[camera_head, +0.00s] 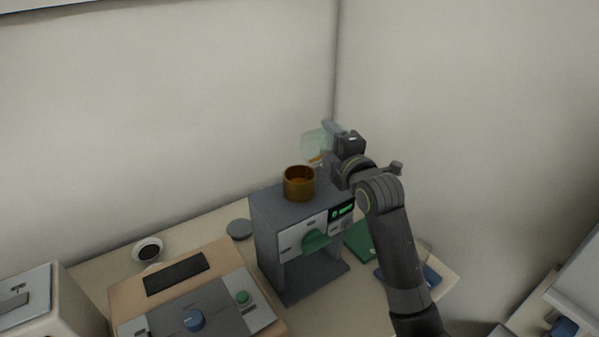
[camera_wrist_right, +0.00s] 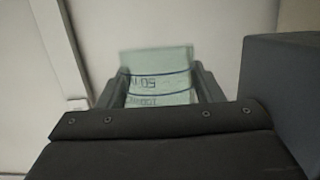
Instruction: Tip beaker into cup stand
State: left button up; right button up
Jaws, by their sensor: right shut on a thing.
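My right gripper (camera_head: 332,142) is shut on a clear, pale green beaker (camera_head: 316,144). It holds the beaker in the air above and slightly right of an amber cup (camera_head: 299,184). The cup stands on top of a grey stand-like machine (camera_head: 273,214). In the head view the beaker looks tilted, with its mouth toward the left; a small orange-yellow streak shows just below it, by the cup's rim. In the right wrist view the beaker (camera_wrist_right: 158,75) sits between both fingers, with dark printed marks on its wall. My left gripper is not in view.
The machine has a green knob (camera_head: 316,241) and a lit display. A white round object (camera_head: 148,250) and a grey disc (camera_head: 239,229) lie behind. A green board (camera_head: 360,241) lies right of the machine. Walls are close behind.

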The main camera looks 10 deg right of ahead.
jog(key=shift+w+a, duration=0.5)
jog(key=shift+w, duration=0.4)
jog(key=shift+w+a, duration=0.1)
jog(key=shift+w, duration=0.05)
jog(key=shift+s+d+r+n+b, duration=0.15)
jog(key=shift+s+r+n, duration=0.1)
jog(key=shift+s, duration=0.2)
jog(key=shift+s+d+r+n+b, duration=0.15)
jog(key=shift+s+n, duration=0.1)
jog(key=shift+s, duration=0.15)
jog(key=shift+s+d+p, duration=0.4)
jog(key=shift+s+d, duration=0.1)
jog(key=shift+s, duration=0.4)
jog(key=shift+w+a+b, duration=0.4)
jog(key=shift+w+a, duration=0.05)
jog(key=shift+w, duration=0.4)
jog(key=shift+w+a+f, duration=0.1)
jog(key=shift+w+a, duration=0.05)
jog(key=shift+w, duration=0.05)
jog(key=shift+s, duration=0.15)
jog(key=m+p, duration=0.1)
jog(key=p, duration=0.1)
jog(key=m+p, duration=0.1)
jog(key=p, duration=0.1)
jog(key=shift+w+d, duration=0.3)
jog(key=shift+d, duration=0.1)
jog(key=shift+w+d+f+m+g+p, duration=0.15)
jog(key=shift+m+g+p, duration=0.25)
jog(key=shift+m+p, duration=0.3)
jog(key=shift+f, duration=0.2)
